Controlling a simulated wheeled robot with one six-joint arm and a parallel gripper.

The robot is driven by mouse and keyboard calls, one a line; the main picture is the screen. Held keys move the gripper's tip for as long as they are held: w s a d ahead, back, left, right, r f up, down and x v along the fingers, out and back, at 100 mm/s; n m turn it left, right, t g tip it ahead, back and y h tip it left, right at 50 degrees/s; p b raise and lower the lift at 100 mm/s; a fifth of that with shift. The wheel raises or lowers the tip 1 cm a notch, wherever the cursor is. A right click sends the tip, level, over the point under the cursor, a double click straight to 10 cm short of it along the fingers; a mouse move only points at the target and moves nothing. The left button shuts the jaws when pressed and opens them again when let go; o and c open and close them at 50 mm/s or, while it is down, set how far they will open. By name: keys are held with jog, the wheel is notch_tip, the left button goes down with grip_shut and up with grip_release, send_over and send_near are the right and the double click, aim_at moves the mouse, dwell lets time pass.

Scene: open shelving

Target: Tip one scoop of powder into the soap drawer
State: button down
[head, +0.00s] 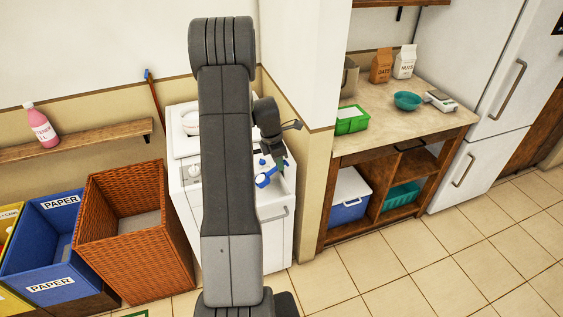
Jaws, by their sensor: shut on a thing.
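The blue scoop (265,180) shows just right of my upright arm, over the white washing machine (183,205). My gripper (277,160) points down there and is shut on the scoop. The scoop looks roughly level, but the view is too small to show whether powder is in it. A second small blue spot shows just above the scoop, and I cannot tell what it is. My arm hides the middle of the machine. I cannot clearly make out the soap drawer or whether it is open.
A wicker basket (118,246) and a blue paper bin (47,268) stand left of the machine. A pink bottle (41,127) is on the wall shelf (88,141). A wall corner (313,185) stands close right, before a wooden counter (396,127). Tiled floor at right is clear.

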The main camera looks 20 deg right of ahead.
jog(key=shift+a+f+h+b, duration=0.1)
jog(key=shift+a+h+b, duration=0.35)
jog(key=shift+b, duration=0.55)
jog(key=shift+b, duration=0.35)
jog(key=a+h+b, duration=0.1)
jog(key=h+b, duration=0.1)
jog(key=b, duration=0.2)
jog(key=a+r+h+b, duration=0.1)
jog(key=h+b, duration=0.1)
jog(key=b, duration=0.3)
jog(key=shift+a+r, duration=0.1)
jog(key=shift+a, duration=0.15)
jog(key=a+h+b, duration=0.2)
jog(key=h+b, duration=0.1)
jog(key=b, duration=0.2)
jog(key=shift+s+a, duration=0.1)
jog(key=shift+a, duration=0.1)
jog(key=shift+a+h+b, duration=0.8)
jog(key=shift+h+b, duration=0.1)
jog(key=shift+h, duration=0.05)
jog(key=shift+r, duration=0.2)
notch_tip(320, 180, up, 7)
jog(key=p, duration=0.6)
jog(key=shift+p, duration=0.3)
